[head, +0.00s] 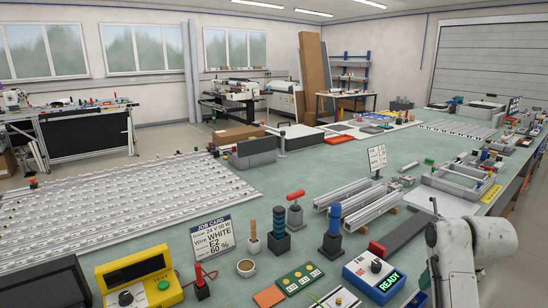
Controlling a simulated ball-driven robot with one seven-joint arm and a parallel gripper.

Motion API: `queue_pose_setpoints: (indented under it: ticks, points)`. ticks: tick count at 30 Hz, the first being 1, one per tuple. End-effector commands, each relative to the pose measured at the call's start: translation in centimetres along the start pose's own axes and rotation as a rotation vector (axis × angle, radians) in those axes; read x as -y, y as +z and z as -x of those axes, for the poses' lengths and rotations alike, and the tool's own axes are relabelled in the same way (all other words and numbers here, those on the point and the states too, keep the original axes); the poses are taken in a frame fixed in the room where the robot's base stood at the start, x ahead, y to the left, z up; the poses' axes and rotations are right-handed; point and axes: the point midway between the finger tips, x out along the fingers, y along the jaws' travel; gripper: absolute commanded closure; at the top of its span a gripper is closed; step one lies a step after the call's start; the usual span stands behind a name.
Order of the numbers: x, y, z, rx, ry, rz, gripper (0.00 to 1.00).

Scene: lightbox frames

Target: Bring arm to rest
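Part of my arm, white and rounded, shows at the lower right edge of the head view, over the right front of the green workbench (300,160). I cannot make out my gripper or its fingers in this view. I cannot see whether anything is held. A blue box with a lit READY display (374,276) stands on the bench just left of my arm.
Near the front stand a job card (213,240), a yellow meter (139,281), a cup (246,267) and a blue-handled tool (334,230). Aluminium rails (358,203) lie behind them. A large LED panel (105,200) covers the left. Some bare bench lies mid-table.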

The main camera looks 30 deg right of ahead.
Motion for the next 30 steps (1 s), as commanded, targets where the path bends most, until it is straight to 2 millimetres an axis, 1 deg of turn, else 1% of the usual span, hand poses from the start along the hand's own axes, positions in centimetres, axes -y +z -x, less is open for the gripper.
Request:
queue_pose_setpoints:
  ticks: [1,5,11,14,17,20,23,24,26,27,29,30]
  points:
    - [0.8,0.5,-0.4,0.007,-0.006,0.013,0.41]
    - [2.2,1.7,-1.2,0.018,-0.018,0.034,0.41]
    - [5.1,4.5,-2.7,0.044,-0.04,0.081,0.41]
    - [6.9,6.4,-3.6,0.061,-0.055,0.115,0.41]
    - [8.9,9.0,-4.5,0.083,-0.071,0.155,0.41]
    - [11.1,12.2,-5.4,0.11,-0.089,0.207,0.41]
    - [13.5,16.9,-6.2,0.147,-0.109,0.279,0.41]
    - [14.3,19.0,-6.5,0.163,-0.117,0.313,0.41]
    - [15.3,22.1,-6.6,0.186,-0.126,0.364,0.41]
    - [15.7,24.2,-6.6,0.202,-0.13,0.397,0.41]
    - [16.1,27.1,-6.4,0.222,-0.135,0.447,0.41]
    - [16.2,28.8,-6.2,0.234,-0.137,0.479,0.41]
